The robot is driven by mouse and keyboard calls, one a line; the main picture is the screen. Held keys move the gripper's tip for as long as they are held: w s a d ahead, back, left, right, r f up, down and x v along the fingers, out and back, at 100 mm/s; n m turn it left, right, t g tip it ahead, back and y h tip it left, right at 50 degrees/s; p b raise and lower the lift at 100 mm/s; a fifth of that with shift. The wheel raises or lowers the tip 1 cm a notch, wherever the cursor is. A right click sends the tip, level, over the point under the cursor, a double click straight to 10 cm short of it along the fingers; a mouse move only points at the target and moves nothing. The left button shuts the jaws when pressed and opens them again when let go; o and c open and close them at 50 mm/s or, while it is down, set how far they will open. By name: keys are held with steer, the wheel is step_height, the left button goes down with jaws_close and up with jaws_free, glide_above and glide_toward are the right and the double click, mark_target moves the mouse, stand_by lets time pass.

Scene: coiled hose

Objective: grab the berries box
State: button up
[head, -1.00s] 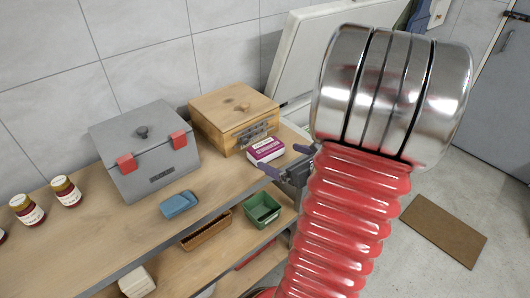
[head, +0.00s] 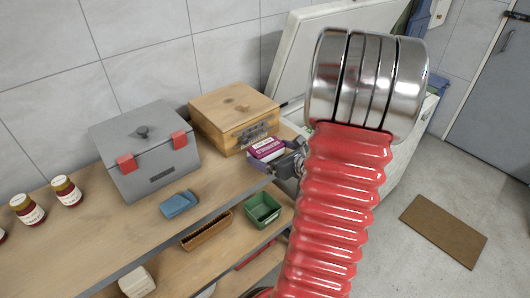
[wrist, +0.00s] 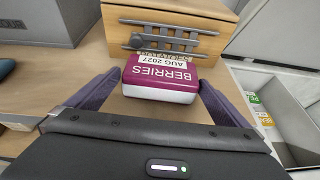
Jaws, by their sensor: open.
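The berries box (head: 267,149) is a small purple and white box on the top shelf, in front of the wooden box's metal latch. In the wrist view the berries box (wrist: 161,80) reads "BERRIES" upside down and lies between my two purple fingers. My gripper (wrist: 160,92) is open, with a finger on each side of the box; the right finger is very near its side, and I cannot tell whether it touches. In the head view my gripper (head: 282,162) is partly hidden behind my red arm.
A wooden box (head: 235,118) stands right behind the berries box. An open white chest (wrist: 280,105) is at the right.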

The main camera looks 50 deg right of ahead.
mark_target(266, 150)
steer(key=shift+x, duration=1.85)
steer(key=shift+s, duration=0.1)
steer(key=shift+c, duration=0.5)
steer(key=c, duration=0.9)
steer(key=shift+d+r, duration=0.1)
steer(key=shift+r, duration=0.05)
steer(key=shift+c, duration=0.2)
step_height(266, 150, up, 10)
steer(key=shift+f, duration=0.1)
